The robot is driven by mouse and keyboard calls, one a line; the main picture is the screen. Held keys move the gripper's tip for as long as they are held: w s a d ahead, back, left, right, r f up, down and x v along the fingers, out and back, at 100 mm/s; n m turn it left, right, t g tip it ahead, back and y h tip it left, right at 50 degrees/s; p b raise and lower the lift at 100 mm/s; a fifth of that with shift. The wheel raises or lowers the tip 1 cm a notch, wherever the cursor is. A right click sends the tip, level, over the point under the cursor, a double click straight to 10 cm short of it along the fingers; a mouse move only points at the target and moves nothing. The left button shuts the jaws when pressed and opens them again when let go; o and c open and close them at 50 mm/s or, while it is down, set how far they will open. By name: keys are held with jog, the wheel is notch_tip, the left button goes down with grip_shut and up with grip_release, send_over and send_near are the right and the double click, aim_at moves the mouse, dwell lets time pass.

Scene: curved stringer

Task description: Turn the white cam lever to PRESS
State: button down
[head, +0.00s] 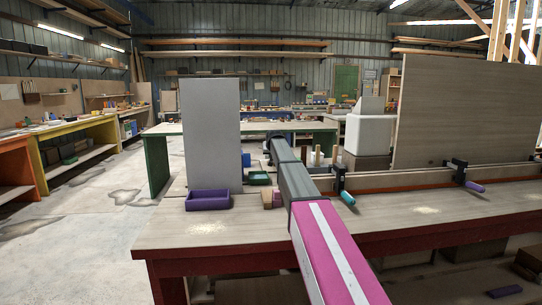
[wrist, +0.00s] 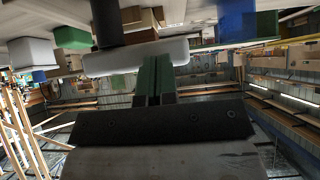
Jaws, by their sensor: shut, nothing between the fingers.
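In the wrist view, which looks upside down, a pale grey-white bar (wrist: 135,57) with rounded ends lies across the upper middle, joined to a dark post (wrist: 107,24). It looks like the white cam lever. My gripper (wrist: 155,60) has green fingers that are shut together with nothing between them. Their tips overlap the lower edge of the bar in the picture; I cannot tell whether they touch it. No PRESS mark is readable. In the head view my magenta and grey arm reaches over the bench, and I cannot make out the lever or the fingers.
The wooden bench (head: 215,232) carries a purple tray (head: 207,200), an upright grey panel (head: 210,130), a clamp with a teal handle (head: 347,197) and another with a purple handle (head: 475,187). A tall wooden board (head: 465,110) stands at right. The bench's front left is clear.

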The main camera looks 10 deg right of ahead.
jog(key=shift+w+a+m+h, duration=0.25)
jog(key=shift+w+m+h, duration=0.1)
jog(key=shift+m+h, duration=0.25)
jog(key=w+m+h, duration=0.1)
jog(key=m, duration=0.1)
jog(key=w+m+g+h, duration=0.1)
jog(key=m+h, duration=0.1)
jog(key=shift+w+a, duration=0.35)
jog(key=shift+a, duration=0.05)
jog(key=shift+w+d+m+g+h, duration=0.55)
jog(key=shift+w+m+g+h, duration=0.4)
jog(key=shift+m, duration=0.7)
jog(key=shift+w+d+m+g+h, duration=0.5)
jog(key=shift+w+m+g+h, duration=0.5)
jog(key=shift+m, duration=0.7)
jog(key=shift+w+d+m+g+h, duration=0.6)
jog(key=shift+w+m+g, duration=0.55)
jog(key=shift+m, duration=0.5)
jog(key=shift+d, duration=0.1)
jog(key=shift+r, duration=0.1)
jog(key=v, duration=0.7)
jog(key=shift+a, duration=0.25)
